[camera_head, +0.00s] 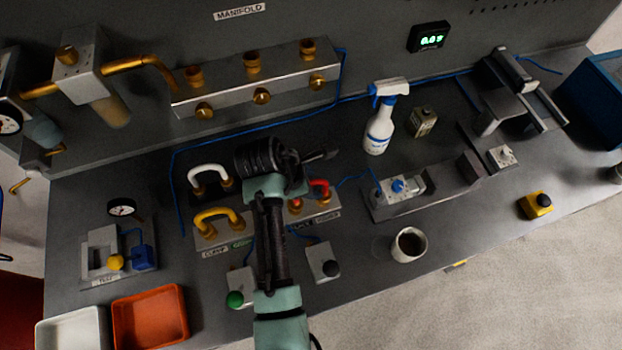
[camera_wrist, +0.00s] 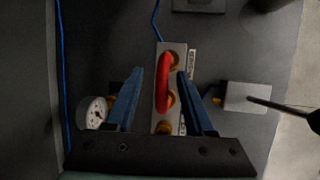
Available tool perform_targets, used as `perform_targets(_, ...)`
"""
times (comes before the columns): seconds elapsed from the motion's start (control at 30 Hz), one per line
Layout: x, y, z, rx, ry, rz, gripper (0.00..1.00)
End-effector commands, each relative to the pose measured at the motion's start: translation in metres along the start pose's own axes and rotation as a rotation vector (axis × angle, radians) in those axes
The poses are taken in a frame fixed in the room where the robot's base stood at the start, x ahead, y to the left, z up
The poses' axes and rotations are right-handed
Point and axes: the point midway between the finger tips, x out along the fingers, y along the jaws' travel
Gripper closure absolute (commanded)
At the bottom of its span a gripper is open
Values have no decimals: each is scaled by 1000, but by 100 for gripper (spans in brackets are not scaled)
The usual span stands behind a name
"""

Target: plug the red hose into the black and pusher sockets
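The red hose (camera_wrist: 162,83) is a short curved piece on a light metal block (camera_wrist: 178,49) with brass sockets in the wrist view. Its upper end meets the top brass socket (camera_wrist: 173,60); its lower end is near the middle one, and I cannot tell if it is seated. Another brass socket (camera_wrist: 164,127) is nearer my gripper. In the head view the red hose (camera_head: 320,187) is partly hidden by my arm, above a label ending in PUSHER. My gripper (camera_wrist: 160,74) is open, one blue finger on each side of the hose, with gaps visible.
A white hose (camera_head: 207,169) and a yellow hose (camera_head: 217,213) stand on blocks to the left. A gauge (camera_wrist: 92,111) is left of my fingers. A cup (camera_head: 409,244), spray bottle (camera_head: 379,130) and blue-button fixture (camera_head: 398,187) stand to the right. The manifold (camera_head: 255,80) is behind.

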Motion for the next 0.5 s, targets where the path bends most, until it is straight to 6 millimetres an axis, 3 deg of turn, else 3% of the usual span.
perform_targets(0.3,-4,0,0,0,0,0,47)
perform_targets(0.5,-32,1,0,-1,0,5,47)
